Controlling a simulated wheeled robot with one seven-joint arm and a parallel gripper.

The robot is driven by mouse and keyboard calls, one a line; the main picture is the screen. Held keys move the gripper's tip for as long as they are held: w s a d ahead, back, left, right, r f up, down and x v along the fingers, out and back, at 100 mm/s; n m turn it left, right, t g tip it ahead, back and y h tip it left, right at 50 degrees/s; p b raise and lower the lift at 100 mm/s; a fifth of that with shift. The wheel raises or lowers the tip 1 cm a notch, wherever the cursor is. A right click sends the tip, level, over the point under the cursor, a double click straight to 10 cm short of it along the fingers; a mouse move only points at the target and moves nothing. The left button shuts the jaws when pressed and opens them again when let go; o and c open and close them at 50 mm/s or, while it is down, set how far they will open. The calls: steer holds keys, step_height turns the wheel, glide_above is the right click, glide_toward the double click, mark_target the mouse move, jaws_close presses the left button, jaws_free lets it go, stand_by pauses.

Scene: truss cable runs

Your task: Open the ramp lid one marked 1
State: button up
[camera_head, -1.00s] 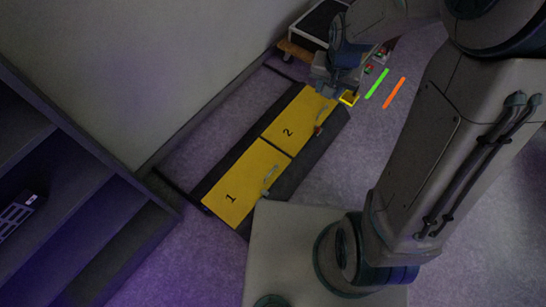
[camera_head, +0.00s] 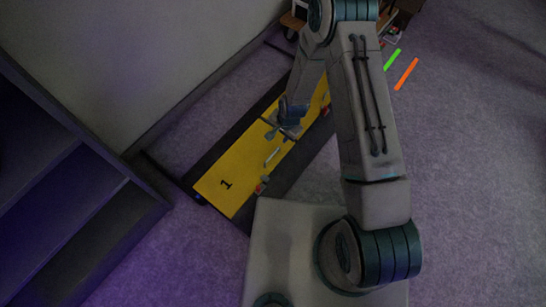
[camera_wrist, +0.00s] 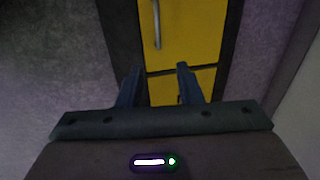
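The yellow ramp lid marked 1 (camera_head: 226,185) lies flat and closed in its dark ramp frame on the floor. Its light handle (camera_head: 272,156) stands on the lid near its right-hand edge. In the wrist view the yellow lid (camera_wrist: 190,35) and its pale bar handle (camera_wrist: 157,25) show ahead of my gripper. My gripper (camera_wrist: 155,72) is open and empty, its two fingers apart over the seam between the lids. In the head view my gripper (camera_head: 284,132) hangs above the ramp near that seam. My arm hides most of lid 2.
A small red item (camera_head: 260,187) sits at the ramp's right-hand edge beside lid 1. A dark shelf unit (camera_head: 75,215) stands at the left, with a wall behind the ramp. Green (camera_head: 392,59) and orange (camera_head: 406,74) strips lie on open carpet at right.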

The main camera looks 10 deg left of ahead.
mark_target(272, 155)
steer(key=a+f+b, duration=0.1)
steer(key=f+b, duration=0.1)
steer(key=f, duration=0.3)
steer(key=a+f+b, duration=0.1)
steer(key=f, duration=0.5)
steer(key=a+f+b, duration=0.1)
steer(key=f+b, duration=0.1)
steer(key=f, duration=0.4)
steer(key=shift+w+b, duration=0.3)
steer(key=shift+r, duration=0.1)
steer(key=shift+c, duration=0.2)
jaws_close()
